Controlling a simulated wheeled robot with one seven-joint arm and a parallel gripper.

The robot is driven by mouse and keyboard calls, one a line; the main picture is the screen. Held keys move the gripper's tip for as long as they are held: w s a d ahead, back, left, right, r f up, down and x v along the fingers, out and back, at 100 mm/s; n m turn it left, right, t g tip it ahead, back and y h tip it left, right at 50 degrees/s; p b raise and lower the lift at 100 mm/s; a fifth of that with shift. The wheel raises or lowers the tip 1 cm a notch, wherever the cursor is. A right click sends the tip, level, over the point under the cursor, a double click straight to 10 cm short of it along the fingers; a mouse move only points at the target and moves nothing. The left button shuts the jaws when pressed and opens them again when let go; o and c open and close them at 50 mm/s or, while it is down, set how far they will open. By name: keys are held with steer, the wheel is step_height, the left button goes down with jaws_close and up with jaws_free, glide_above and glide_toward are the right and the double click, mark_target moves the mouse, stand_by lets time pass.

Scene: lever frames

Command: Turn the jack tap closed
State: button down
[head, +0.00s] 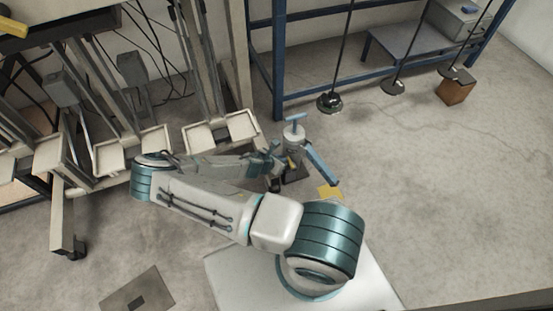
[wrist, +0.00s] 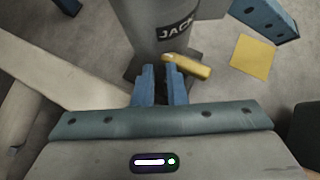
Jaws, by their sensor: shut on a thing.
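The jack (head: 293,143) is a grey upright body with a blue top, standing on a dark base. In the wrist view its grey body (wrist: 150,25) carries a dark label reading JACK. The tap (wrist: 193,68) is a short yellow lever low on the front of the jack, pointing to the right and slightly toward me. My gripper (wrist: 160,72) has its two blue fingers close together at the tap's left end, shut on it. The fingers hide part of the tap there. In the head view my gripper (head: 279,166) is low beside the jack, partly hidden.
A blue bar (head: 322,167) slopes down to the right from the jack. A yellow square (head: 329,192) lies flat on the floor near it. A rack with pale trays (head: 228,129) stands to the left and a blue frame (head: 278,60) behind.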

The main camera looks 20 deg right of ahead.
steer(key=shift+w+d+r, duration=0.1)
steer(key=shift+w+d, duration=0.2)
steer(key=shift+d, duration=0.25)
steer(key=shift+s+d+p, duration=0.15)
steer(key=shift+s+p, duration=0.15)
steer(key=shift+s, duration=0.4)
steer(key=shift+s+r, duration=0.1)
steer(key=shift+r, duration=0.05)
steer(key=a+r+p, duration=0.5)
steer(key=a+r, duration=0.1)
steer(key=a, duration=0.2)
steer(key=shift+w+a+r, duration=0.15)
steer(key=shift+w+a, duration=0.05)
steer(key=shift+w, duration=0.25)
steer(key=shift+s, duration=0.1)
